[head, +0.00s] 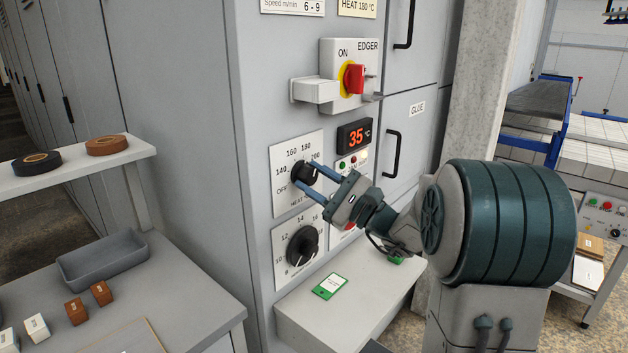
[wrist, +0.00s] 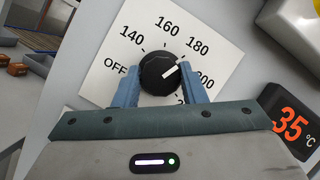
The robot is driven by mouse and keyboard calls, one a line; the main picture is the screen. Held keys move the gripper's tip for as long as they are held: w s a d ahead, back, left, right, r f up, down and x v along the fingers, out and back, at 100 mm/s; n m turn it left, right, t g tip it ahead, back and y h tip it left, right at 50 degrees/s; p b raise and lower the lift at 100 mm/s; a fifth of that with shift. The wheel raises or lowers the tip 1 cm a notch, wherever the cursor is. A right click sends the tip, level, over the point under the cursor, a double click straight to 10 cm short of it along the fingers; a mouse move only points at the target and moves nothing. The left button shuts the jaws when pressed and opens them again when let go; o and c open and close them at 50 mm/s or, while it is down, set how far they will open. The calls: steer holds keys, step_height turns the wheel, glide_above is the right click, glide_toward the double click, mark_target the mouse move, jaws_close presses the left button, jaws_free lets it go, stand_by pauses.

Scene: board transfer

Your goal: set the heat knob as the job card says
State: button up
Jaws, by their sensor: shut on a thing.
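The heat knob (head: 304,173) is a round black dial on a white scale plate on the grey cabinet front. In the wrist view the heat knob (wrist: 160,72) has a white pointer mark aimed between 180 and 200. My gripper (head: 304,174) is shut on the knob, with one blue finger on each side of it. A green-edged card (head: 329,286) lies on the grey ledge below; its text is too small to read. The red display (head: 357,136) reads 35 °C.
A second black dial (head: 302,246) sits just below the heat knob. The red EDGER switch (head: 354,79) and its bracket stick out above. A side table with a grey tray (head: 103,258) and small blocks stands at left. A HEAT plate (head: 357,7) is partly cut off on top.

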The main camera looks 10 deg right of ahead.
steer(key=o, duration=1)
steer(key=b+v, duration=0.1)
steer(key=v, duration=1.3)
steer(key=shift+f, duration=0.1)
steer(key=s+a+f+n+g+h+p, duration=0.2)
steer(key=s+a+n+g, duration=0.3)
steer(key=a, duration=0.3)
steer(key=s+a+f+n+g+h+p, duration=0.1)
steer(key=s+a+f+n+g+p, duration=0.15)
steer(key=s+a+g, duration=0.4)
steer(key=s+a+f+n+g+h+p, duration=0.1)
steer(key=s+f+n+g+h+p, duration=0.15)
steer(key=s+n+h, duration=0.3)
steer(key=d+r+n+h+p, duration=0.1)
steer(key=n+h, duration=0.1)
steer(key=s+d+r+n+t+h+p, duration=0.1)
steer(key=d+h, duration=0.1)
steer(key=h, duration=0.1)
steer(key=d+r+n+h+p, duration=0.1)
steer(key=d+n+h, duration=0.1)
steer(key=shift+s+d+n+t+h, duration=0.25)
steer(key=shift+n+t, duration=0.05)
steer(key=shift+t, duration=0.1)
